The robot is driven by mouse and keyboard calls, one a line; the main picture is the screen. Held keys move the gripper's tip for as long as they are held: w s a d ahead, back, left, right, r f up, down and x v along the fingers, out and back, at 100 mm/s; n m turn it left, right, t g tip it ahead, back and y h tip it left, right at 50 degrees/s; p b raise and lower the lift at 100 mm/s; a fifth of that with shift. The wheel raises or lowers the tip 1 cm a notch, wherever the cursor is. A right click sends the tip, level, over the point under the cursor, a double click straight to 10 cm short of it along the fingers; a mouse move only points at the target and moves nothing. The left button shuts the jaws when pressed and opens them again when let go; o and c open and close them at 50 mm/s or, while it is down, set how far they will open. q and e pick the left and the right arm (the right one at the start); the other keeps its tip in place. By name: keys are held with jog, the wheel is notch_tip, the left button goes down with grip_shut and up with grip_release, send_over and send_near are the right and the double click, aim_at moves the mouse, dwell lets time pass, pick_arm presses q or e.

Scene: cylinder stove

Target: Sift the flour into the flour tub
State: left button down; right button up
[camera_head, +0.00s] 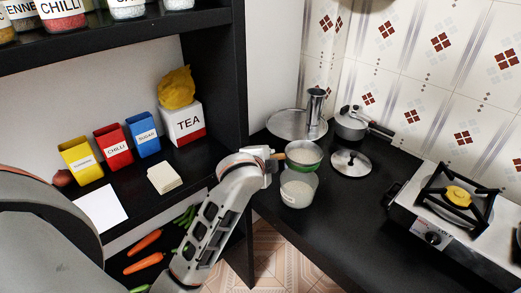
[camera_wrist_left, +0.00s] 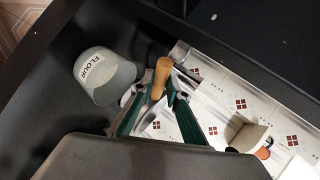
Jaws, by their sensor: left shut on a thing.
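The flour tub (camera_head: 298,192), a translucent pale tub, stands on the black counter. Its FLOUR label shows in the wrist view (camera_wrist_left: 91,68). A round sieve (camera_head: 304,153) with a greenish rim appears just beyond and above the tub's far rim in the head view; its bowl looks pale inside, but I cannot tell how much flour is in it. My left gripper (camera_head: 272,163) is shut on the sieve's wooden handle (camera_wrist_left: 161,76), left of the sieve. The sieve's bowl is mostly hidden in the wrist view. My right gripper is not in view.
A lid (camera_head: 351,162) lies right of the sieve. A stove (camera_head: 440,215) is at the right. Shelves with spice boxes (camera_head: 114,147) and a TEA box (camera_head: 184,122) are left.

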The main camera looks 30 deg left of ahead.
pick_arm(q)
jog(key=shift+s+f, duration=0.2)
jog(key=shift+f, duration=0.7)
jog(key=shift+s+f, duration=0.15)
jog(key=shift+f, duration=0.7)
